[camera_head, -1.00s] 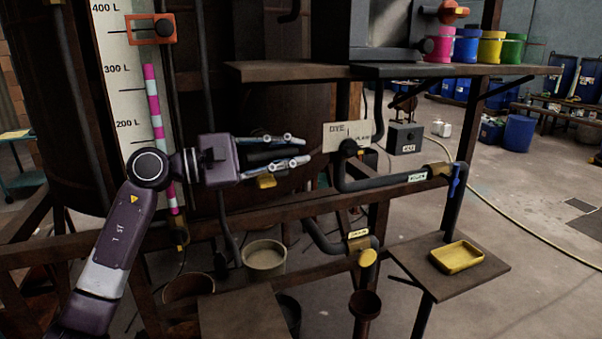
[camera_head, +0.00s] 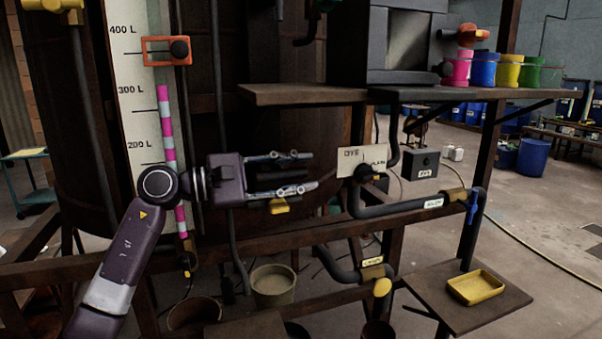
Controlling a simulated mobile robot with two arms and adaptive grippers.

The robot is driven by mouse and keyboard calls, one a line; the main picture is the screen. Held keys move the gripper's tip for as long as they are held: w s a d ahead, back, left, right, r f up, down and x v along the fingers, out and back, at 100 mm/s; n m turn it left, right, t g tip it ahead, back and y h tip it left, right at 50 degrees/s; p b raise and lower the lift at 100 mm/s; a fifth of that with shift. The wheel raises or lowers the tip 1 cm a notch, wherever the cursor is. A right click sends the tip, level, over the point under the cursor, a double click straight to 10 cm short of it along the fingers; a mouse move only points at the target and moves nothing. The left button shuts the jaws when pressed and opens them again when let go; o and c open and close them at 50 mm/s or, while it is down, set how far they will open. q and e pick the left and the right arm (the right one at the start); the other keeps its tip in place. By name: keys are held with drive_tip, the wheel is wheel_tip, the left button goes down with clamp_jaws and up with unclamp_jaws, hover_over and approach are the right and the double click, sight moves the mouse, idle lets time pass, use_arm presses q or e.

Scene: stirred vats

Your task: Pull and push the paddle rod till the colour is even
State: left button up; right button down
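A large dark vat (camera_head: 90,120) stands behind my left arm. A white scale marked in litres (camera_head: 130,60) runs up its front, with a pink-and-white striped rod (camera_head: 166,125) along it. My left gripper (camera_head: 313,170) is in front of the vat, pointing right, with its two fingers apart and nothing seen between them. Its fingertips are left of a round black knob (camera_head: 365,172) by a DYE sign (camera_head: 350,160); the gap in depth is unclear. I cannot make out which part is the paddle rod, and the vat's contents are hidden. My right gripper is not in view.
A brown shelf (camera_head: 290,95) with coloured pots (camera_head: 484,70) stands above right. Dark pipes (camera_head: 405,207) and a frame beam (camera_head: 220,240) cross below the gripper. A yellow tray (camera_head: 476,288) sits on a low shelf at lower right. Open floor (camera_head: 540,220) lies at the right.

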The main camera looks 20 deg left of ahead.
use_arm(q)
drive_tip(key=v, duration=1.2)
drive_tip(key=shift+w+f, duration=0.15)
